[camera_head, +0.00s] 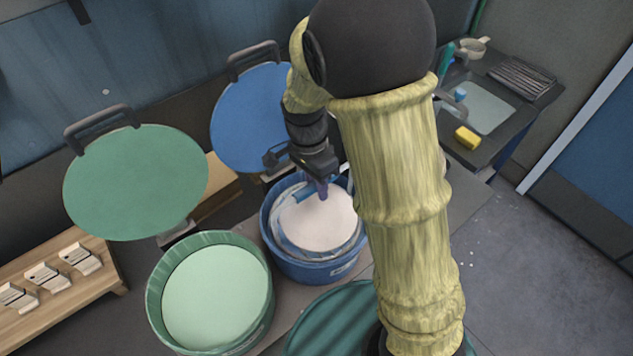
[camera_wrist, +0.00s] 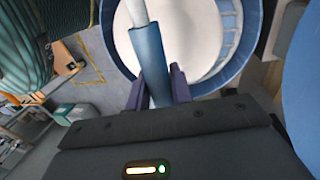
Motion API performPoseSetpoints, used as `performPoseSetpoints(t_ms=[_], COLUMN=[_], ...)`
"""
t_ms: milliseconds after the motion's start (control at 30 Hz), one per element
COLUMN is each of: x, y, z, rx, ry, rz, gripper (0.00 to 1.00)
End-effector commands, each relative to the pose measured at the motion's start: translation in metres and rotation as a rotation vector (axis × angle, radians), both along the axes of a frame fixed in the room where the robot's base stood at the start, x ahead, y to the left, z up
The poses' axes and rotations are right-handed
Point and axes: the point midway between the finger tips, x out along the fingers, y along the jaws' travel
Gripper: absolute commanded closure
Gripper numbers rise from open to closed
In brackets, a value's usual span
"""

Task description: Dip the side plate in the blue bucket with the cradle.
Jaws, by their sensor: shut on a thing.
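The blue bucket (camera_head: 312,268) stands open in the middle of the head view, with a pale, round white surface (camera_head: 318,222) inside it. I cannot tell whether that surface is liquid or the side plate. My gripper (camera_head: 322,190) is over the bucket's back part. In the wrist view, my gripper (camera_wrist: 158,84) is shut on the cradle's blue handle (camera_wrist: 149,48), which continues into a white rod (camera_wrist: 137,10) over the bucket. Pale slatted parts (camera_wrist: 228,38) show along the inner wall. The cradle's lower end and the plate are not clearly seen.
The bucket's round blue lid (camera_head: 243,125) is raised behind it. A green bucket (camera_head: 160,325) with pale green contents stands at left, its green lid (camera_head: 135,185) raised. A teal ribbed container (camera_head: 325,325) is in front. A sink counter with a yellow sponge (camera_head: 467,137) is at right.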

Motion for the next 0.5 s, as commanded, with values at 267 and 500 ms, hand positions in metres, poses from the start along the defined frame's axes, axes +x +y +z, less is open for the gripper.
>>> performPoseSetpoints(t_ms=[267, 500], x=[0.000, 0.000], y=[0.000, 0.001], z=[-0.016, -0.028], rx=[0.000, 0.000], ry=[0.000, -0.001], rz=[0.000, 0.002], gripper=[1.00, 1.00])
